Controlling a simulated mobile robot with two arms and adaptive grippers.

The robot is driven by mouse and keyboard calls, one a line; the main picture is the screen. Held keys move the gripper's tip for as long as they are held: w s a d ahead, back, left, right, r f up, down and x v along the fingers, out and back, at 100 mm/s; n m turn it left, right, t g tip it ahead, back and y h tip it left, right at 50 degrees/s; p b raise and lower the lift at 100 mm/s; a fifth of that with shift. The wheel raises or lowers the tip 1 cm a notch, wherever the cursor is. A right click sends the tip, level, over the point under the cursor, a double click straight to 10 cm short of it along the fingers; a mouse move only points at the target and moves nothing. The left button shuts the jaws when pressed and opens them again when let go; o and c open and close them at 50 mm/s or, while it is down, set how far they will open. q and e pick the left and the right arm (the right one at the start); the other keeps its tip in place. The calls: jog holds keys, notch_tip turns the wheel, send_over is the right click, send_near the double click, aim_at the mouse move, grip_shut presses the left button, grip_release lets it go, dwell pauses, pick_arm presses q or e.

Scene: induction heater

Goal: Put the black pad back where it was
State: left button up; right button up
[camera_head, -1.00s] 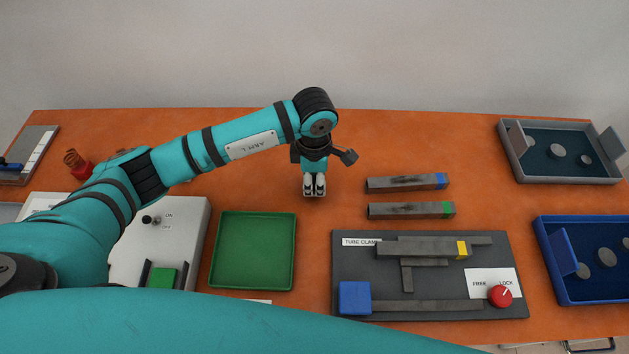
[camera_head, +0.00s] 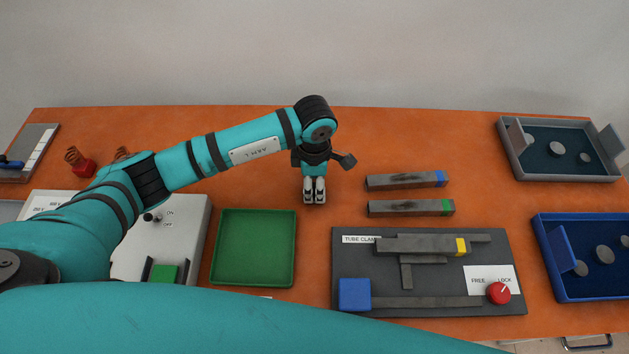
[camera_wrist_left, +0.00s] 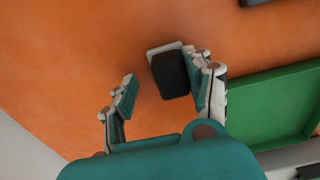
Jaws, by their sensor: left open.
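The black pad (camera_wrist_left: 170,72), a small dark block with a pale edge, lies at the orange table in the left wrist view. It sits beside the right-hand finger in that view, with a gap to the other finger; I cannot tell whether that finger touches it. My left gripper (camera_head: 314,194) is open and points down over the table behind the green tray in the head view. It also shows in the left wrist view (camera_wrist_left: 163,80). The pad cannot be made out in the head view, where the gripper covers that spot. My right gripper is not in view.
A green tray (camera_head: 254,213) stands in front of the gripper. Two grey bars (camera_head: 400,182) and the tube clamp board (camera_head: 440,282) lie to the right. A grey bin (camera_head: 510,150) and a blue bin (camera_head: 550,260) stand at far right. Bare table surrounds the gripper.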

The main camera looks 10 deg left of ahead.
aim_at(314, 183)
pick_arm(q)
jog(key=shift+r, duration=0.45)
notch_tip(314, 183, up, 11)
jog(key=b, duration=0.2)
jog(key=shift+r+b, duration=0.2)
jog(key=shift+b, duration=0.2)
jog(key=shift+s+f, duration=0.1)
